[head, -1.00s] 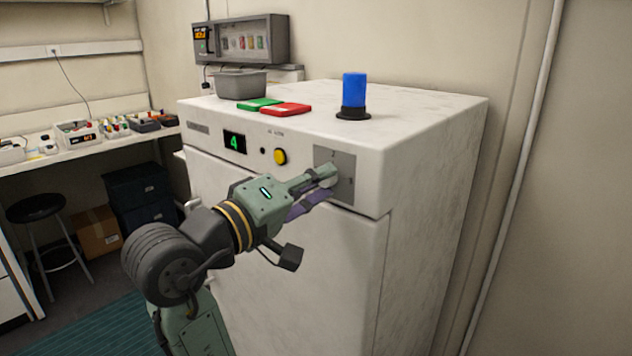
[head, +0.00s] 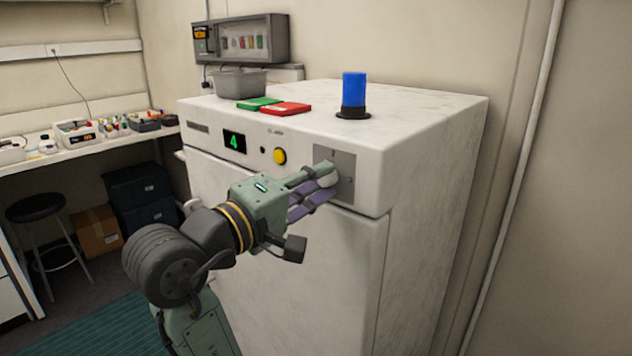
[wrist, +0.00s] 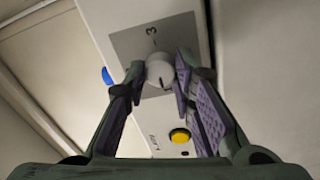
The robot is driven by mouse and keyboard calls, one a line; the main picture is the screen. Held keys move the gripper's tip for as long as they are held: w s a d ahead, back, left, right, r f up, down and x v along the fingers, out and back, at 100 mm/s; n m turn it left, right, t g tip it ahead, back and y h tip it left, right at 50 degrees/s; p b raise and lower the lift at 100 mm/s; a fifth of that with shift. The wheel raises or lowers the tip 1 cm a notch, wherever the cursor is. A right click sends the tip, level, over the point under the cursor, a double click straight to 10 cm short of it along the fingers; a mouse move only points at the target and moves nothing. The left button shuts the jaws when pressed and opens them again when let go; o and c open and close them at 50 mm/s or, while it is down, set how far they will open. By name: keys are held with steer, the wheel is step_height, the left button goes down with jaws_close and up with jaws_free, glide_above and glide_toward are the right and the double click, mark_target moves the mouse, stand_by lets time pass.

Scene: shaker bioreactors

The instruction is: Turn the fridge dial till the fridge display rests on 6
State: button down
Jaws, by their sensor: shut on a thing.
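The white fridge (head: 300,260) has a display (head: 234,142) on its front that reads a green 4. The fridge dial (wrist: 160,72) is a pale round knob on a grey plate (wrist: 176,36) in the wrist view. The plate has a 3 on it near the knob. My gripper (head: 326,180) reaches the dial at the fridge's upper right front. In the wrist view its fingers (wrist: 160,75) stand on both sides of the knob and are shut on it. The fingers hide part of the dial in the head view.
A yellow button (head: 280,156) and a small dark knob (head: 263,150) sit between display and dial. On the fridge top stand a blue beacon (head: 353,92), red (head: 286,109) and green (head: 259,104) flat items and a grey bin (head: 241,84).

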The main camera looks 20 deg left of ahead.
steer(key=c, duration=1.3)
jaws_free()
steer(key=shift+c, duration=0.2)
steer(key=v, duration=1.2)
steer(key=shift+w+a+f, duration=0.1)
